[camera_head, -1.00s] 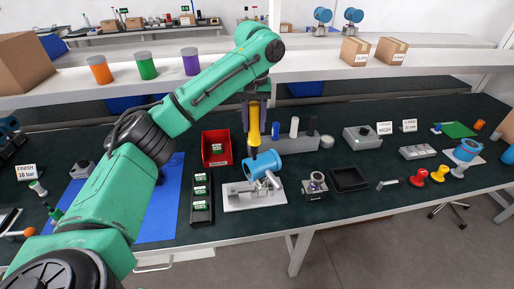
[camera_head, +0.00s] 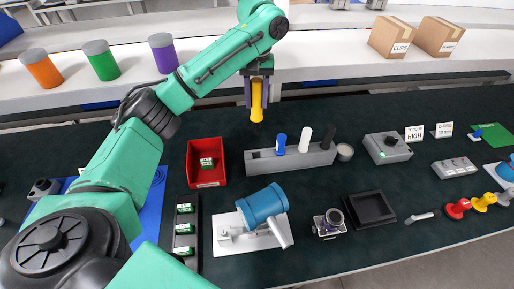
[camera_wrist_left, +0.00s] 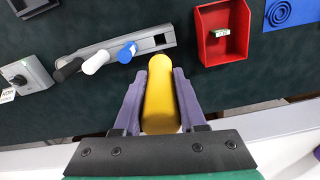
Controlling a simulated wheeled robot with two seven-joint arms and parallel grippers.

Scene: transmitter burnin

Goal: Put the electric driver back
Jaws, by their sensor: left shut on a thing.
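My left gripper (camera_head: 258,98) is shut on the yellow electric driver (camera_head: 256,104), which points downward. In the left wrist view the driver (camera_wrist_left: 160,100) sits between the two purple-grey fingers of the gripper (camera_wrist_left: 160,98). In the head view the driver appears above and behind the grey tool rack (camera_head: 314,158). The rack holds a blue tool (camera_head: 280,144), a white tool (camera_head: 305,140) and a black tool (camera_head: 328,138). An empty slot shows at the rack's left end, beside the blue tool. The driver is apart from the rack. My right gripper is not in view.
A red bin (camera_head: 206,178) stands left of the rack. A blue transmitter (camera_head: 263,204) on a white plate lies in front of it. A grey device (camera_head: 387,148) stands to the right, and a black tray (camera_head: 370,209) lies nearer. A white shelf (camera_head: 330,60) runs behind.

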